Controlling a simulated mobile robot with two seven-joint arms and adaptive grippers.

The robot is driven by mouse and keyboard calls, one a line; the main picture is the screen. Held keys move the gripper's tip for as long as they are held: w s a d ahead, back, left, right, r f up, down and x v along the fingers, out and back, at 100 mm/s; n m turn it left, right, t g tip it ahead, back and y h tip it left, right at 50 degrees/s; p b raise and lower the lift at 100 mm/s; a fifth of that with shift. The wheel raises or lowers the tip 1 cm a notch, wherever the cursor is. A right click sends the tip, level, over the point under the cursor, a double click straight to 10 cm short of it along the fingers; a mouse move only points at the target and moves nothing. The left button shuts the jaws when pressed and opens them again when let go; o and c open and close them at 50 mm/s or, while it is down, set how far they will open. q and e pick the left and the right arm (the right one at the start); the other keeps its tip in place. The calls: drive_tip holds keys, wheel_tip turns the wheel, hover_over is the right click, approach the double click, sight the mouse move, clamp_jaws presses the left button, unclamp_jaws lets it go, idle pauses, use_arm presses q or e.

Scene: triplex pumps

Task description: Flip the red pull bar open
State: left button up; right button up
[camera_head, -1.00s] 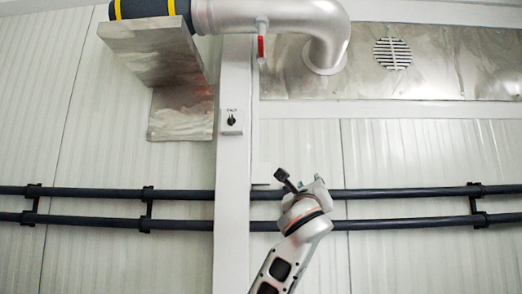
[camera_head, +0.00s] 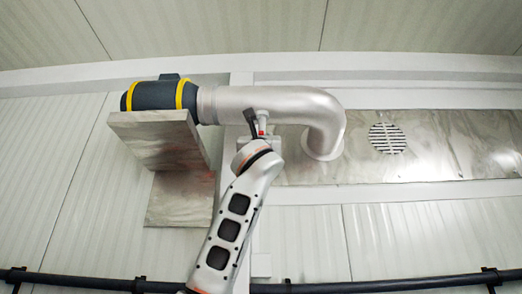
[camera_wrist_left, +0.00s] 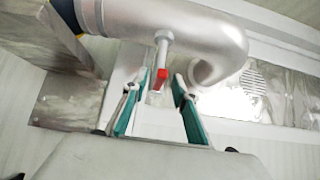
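The red pull bar (camera_wrist_left: 159,79) hangs below a short white stem under the silver pipe (camera_wrist_left: 165,30). In the left wrist view my left gripper (camera_wrist_left: 160,86) is open, with its teal-padded fingers on either side of the bar. I see a gap between the bar and each finger; how deep the bar sits between them is hard to tell. In the head view the bar (camera_head: 262,130) shows as a small red patch, partly hidden by my left wrist. My right gripper is in neither view.
The pipe (camera_head: 270,100) bends into a metal wall panel with a round vent (camera_head: 387,139). A dark cylinder with yellow bands (camera_head: 158,96) sits on a metal bracket (camera_head: 150,137) at left. Dark rails (camera_head: 400,284) run along the wall below.

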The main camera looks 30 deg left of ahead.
use_arm(q)
drive_tip(key=shift+p+x, duration=0.65)
drive_tip(key=shift+x, duration=1)
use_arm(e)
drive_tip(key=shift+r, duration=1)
use_arm(q)
clamp_jaws()
drive_tip(key=shift+d, duration=0.1)
